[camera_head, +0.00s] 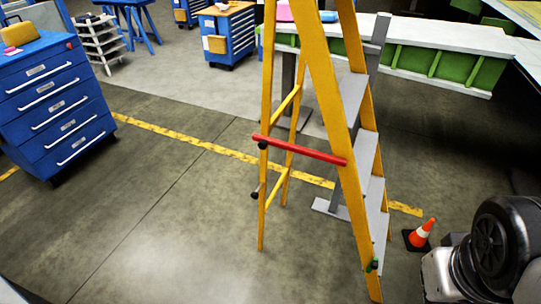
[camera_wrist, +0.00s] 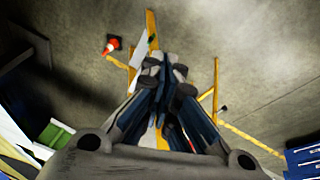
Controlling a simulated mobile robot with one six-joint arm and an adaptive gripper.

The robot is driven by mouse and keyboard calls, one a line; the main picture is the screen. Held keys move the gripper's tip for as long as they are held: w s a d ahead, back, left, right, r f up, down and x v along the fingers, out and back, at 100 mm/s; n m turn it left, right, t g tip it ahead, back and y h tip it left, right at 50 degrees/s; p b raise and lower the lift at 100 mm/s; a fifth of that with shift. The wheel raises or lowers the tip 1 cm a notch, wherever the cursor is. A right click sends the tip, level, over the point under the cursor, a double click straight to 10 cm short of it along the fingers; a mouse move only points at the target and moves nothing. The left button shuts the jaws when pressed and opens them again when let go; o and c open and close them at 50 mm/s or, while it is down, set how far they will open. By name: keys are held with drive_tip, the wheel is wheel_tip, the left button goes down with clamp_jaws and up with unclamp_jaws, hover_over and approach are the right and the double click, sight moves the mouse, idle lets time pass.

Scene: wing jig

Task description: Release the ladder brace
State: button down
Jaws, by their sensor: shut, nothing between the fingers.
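The yellow stepladder (camera_head: 318,80) stands open in the head view, with grey steps on its right side. The red ladder brace (camera_head: 305,150) spans from the left rear leg to the front rail, nearly level and sloping slightly down to the right. A black knob (camera_head: 262,145) sits under its left end, and a second dark knob (camera_head: 255,195) is lower on that leg. In the wrist view my gripper (camera_wrist: 163,68) is shut and empty, with parts of the yellow ladder (camera_wrist: 151,25) beyond it. A small red sliver shows beside the fingers; the rest is hidden.
A blue drawer cabinet (camera_head: 55,100) is at the left. A green and white wing structure (camera_head: 440,62) lies behind the ladder. The floor left of the ladder is clear.

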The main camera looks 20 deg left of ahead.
drive_tip(key=w+d+f+n+h, duration=0.25)
drive_tip(key=w+n+h, duration=0.7)
drive_tip(key=w, duration=0.75)
drive_tip(key=w+a+f+n+t+h+b, duration=0.1)
drive_tip(key=w+a+f+n+t, duration=0.2)
drive_tip(key=w+a+n, duration=0.4)
drive_tip(key=w+a+f+n+t+b, duration=0.1)
drive_tip(key=w+a+f+n+t, duration=0.3)
drive_tip(key=w, duration=0.5)
drive_tip(key=w+a+f+n+t+y, duration=0.2)
drive_tip(key=a+f+n+t, duration=0.3)
drive_tip(key=a, duration=0.3)
drive_tip(key=w+a+f+n+t+y, duration=0.2)
drive_tip(key=a+f+n, duration=0.3)
drive_tip(key=a, duration=0.4)
drive_tip(key=s+a+f+n+t+y, duration=0.1)
drive_tip(key=s+a+f+n+y, duration=0.1)
drive_tip(key=a+f+n+y, duration=0.2)
drive_tip(key=s+a+f+n+t+y, duration=0.2)
drive_tip(key=a+f+n+y, duration=0.3)
drive_tip(key=a, duration=0.5)
wheel_tip(320, 180, down, 2)
drive_tip(key=shift+s+f+n, duration=0.1)
drive_tip(key=shift+s+n, duration=0.3)
drive_tip(key=shift+n, duration=0.45)
drive_tip(key=shift+a+y, duration=0.1)
drive_tip(key=shift+y, duration=0.15)
